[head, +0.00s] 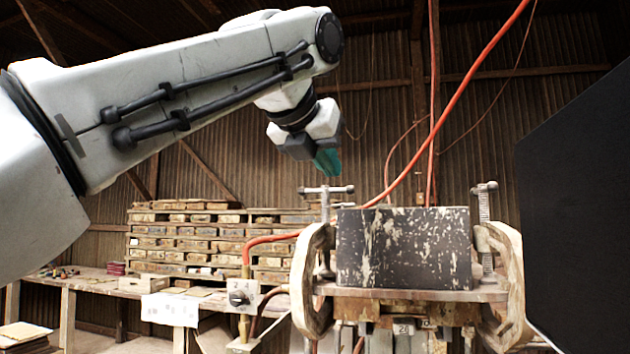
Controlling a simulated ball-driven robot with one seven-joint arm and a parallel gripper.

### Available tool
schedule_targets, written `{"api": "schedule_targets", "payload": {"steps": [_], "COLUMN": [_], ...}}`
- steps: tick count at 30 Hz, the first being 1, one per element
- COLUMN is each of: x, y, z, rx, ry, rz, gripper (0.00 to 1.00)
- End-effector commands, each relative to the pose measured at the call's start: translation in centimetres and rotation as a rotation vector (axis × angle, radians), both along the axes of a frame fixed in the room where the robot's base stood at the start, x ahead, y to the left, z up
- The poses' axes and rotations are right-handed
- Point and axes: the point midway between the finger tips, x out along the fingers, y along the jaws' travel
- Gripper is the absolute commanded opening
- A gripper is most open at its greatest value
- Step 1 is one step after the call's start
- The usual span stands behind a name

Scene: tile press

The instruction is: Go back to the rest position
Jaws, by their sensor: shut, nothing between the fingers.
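My gripper (327,163) hangs at the end of my grey arm, near the middle of the head view. Its teal fingers are shut with nothing between them and point down and to the right. It appears above the left clamp handle (328,189) of the tile press, clear of it in the picture. The press carries a dark, paint-flecked block (403,248) on its plate (420,294). Pale C-shaped clamps (309,280) stand at either side of the block.
Orange hoses (460,90) run down behind the press. A control box with a black knob (239,298) stands left of it. A workbench (95,284) and stacked wooden trays (190,240) are behind. A large dark panel (580,210) fills the right edge.

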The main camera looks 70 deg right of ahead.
Motion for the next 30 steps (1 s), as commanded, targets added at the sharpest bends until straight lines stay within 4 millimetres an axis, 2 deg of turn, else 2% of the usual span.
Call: {"api": "schedule_targets", "payload": {"steps": [3,10,23,26,30], "x": [-0.1,-0.3,-0.3,-0.1,0.6], "y": [2.2,5.0,5.7,5.9,7.0], "z": [1.0,2.6,3.1,3.4,4.9], "rx": [-0.002,-0.002,-0.017,-0.090,-0.310], "ry": [-0.001,-0.001,0.011,0.066,0.232], "rz": [0.004,0.003,-0.007,-0.046,-0.148], "gripper": [0.00,0.00,0.00,0.00,0.00]}}
